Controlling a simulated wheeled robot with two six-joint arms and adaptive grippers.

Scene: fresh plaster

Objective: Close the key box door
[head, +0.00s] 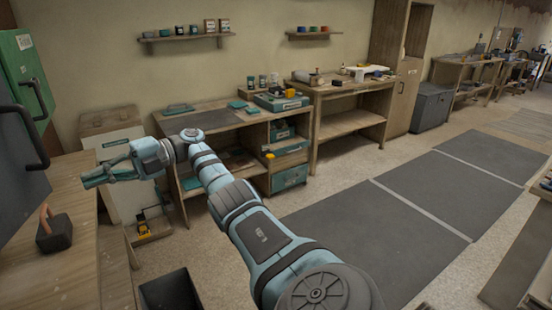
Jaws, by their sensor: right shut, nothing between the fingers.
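A green metal box (26,75) with a white label and a black bar handle stands at the upper left edge, partly cut off. In front of it, a dark grey panel (18,175) with a large curved black handle stands over the workbench, also cut off by the left edge. I cannot tell for certain which of these is the key box door. My right gripper (86,180) is shut and empty. It points left above the bench edge, to the right of the dark panel and apparently apart from it. My left gripper is out of view.
A dark block with a wooden handle (54,233) sits on the wooden workbench (50,280). A black bin (172,292) stands on the floor below. A shelved bench (205,120) stands behind my right arm. Dark floor mats (430,200) lie in the open floor at right.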

